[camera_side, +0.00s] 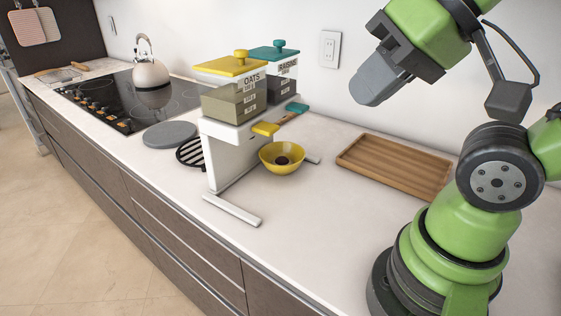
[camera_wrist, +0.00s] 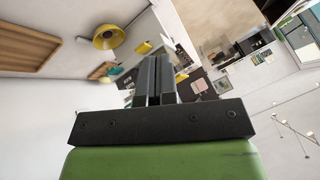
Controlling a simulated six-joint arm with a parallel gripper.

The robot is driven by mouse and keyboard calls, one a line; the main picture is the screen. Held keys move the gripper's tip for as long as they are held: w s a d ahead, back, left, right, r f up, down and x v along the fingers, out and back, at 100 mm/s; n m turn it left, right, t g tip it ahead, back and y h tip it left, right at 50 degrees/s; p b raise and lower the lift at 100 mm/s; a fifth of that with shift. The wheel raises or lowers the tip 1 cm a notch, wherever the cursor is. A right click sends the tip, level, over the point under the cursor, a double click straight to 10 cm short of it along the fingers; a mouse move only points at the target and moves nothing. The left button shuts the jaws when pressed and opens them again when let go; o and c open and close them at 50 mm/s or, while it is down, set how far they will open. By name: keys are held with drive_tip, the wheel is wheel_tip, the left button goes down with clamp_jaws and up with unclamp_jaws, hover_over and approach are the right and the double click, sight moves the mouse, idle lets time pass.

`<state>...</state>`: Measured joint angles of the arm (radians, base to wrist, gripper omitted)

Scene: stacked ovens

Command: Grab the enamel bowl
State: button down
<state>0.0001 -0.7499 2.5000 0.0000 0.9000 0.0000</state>
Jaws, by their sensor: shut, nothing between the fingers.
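The enamel bowl (camera_side: 283,158) is yellow with a dark spot in its inside bottom. It sits in the side view on the white counter, under the front of the dispenser stand. It also shows in the wrist view (camera_wrist: 109,37) at the upper left, seen tilted because the camera is turned. My gripper (camera_side: 366,98) is raised in the air to the right of the bowl and well above the counter. In the wrist view my gripper's fingers (camera_wrist: 155,62) are together with nothing between them. The bowl is apart from the gripper.
The white dispenser stand (camera_side: 224,156) holds an oats box (camera_side: 231,98) and a raisins box (camera_side: 281,85) above the bowl. A wooden tray (camera_side: 395,166) lies to the right. A black cooktop (camera_side: 120,97) with a kettle (camera_side: 150,74) is at left. Counter in front of the tray is clear.

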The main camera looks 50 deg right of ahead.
drive_tip(key=c, duration=1.8)
unclamp_jaws()
drive_tip(key=o, duration=0.6)
drive_tip(key=m+h, duration=0.4)
drive_tip(key=m, duration=0.6)
hover_over(302, 156)
drive_tip(key=s+a, duration=0.1)
drive_tip(key=s, duration=0.4)
wheel_tip(302, 156, down, 21)
drive_tip(key=shift+g, duration=0.4)
drive_tip(key=shift+x, duration=4.65)
